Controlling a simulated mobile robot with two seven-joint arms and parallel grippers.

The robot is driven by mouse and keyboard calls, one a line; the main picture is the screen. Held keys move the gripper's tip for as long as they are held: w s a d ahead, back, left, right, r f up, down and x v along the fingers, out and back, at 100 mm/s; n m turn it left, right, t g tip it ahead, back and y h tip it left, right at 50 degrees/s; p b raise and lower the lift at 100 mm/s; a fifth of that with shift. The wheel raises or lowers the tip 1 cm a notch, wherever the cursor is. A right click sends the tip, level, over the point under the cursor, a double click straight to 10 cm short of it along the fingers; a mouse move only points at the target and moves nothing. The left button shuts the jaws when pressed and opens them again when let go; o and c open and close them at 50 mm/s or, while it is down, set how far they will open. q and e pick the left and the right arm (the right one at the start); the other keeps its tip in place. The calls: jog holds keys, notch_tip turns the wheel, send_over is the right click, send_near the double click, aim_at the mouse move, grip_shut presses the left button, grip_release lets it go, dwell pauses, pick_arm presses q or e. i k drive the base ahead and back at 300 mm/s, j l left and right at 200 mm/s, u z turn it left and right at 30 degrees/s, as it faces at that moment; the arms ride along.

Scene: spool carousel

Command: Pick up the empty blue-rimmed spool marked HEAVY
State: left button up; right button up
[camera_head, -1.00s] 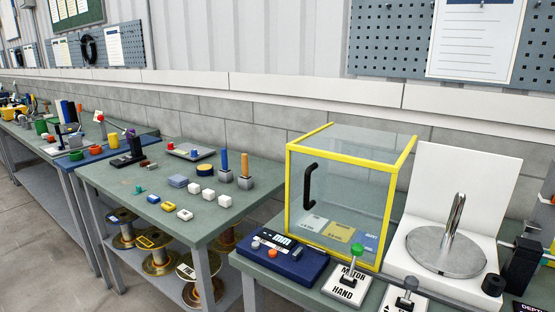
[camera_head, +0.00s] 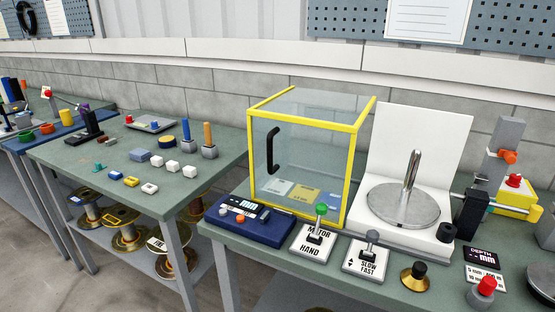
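Several brass-coloured spools stand on the shelf under the middle table, partly hidden by the tabletop and its leg. The leftmost spool (camera_head: 92,218) has a blue marking on top. Another spool (camera_head: 128,240) has a yellow marking. A third spool (camera_head: 163,262) has a white marking with dark lettering too small to read. I cannot tell which of them, if any, is marked HEAVY or is empty. Neither of my grippers is in view.
A yellow-framed clear box (camera_head: 310,150) with a black handle stands on the right bench. Beside it are a round metal turntable (camera_head: 385,208) with an upright spindle, a blue device (camera_head: 235,228) and lever panels. Small blocks lie on the middle table (camera_head: 75,155).

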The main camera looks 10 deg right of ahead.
aim_at(86, 197)
jog(key=z, duration=2.55)
jog(key=u, duration=2.3)
jog(key=i+j+u, duration=0.1)
jog(key=u, duration=0.25)
jog(key=i+j+u, duration=0.15)
jog(key=u, duration=0.25)
jog(key=i+j+u, duration=0.1)
jog(key=u, duration=0.25)
jog(key=i+j, duration=0.15)
jog(key=i, duration=0.5)
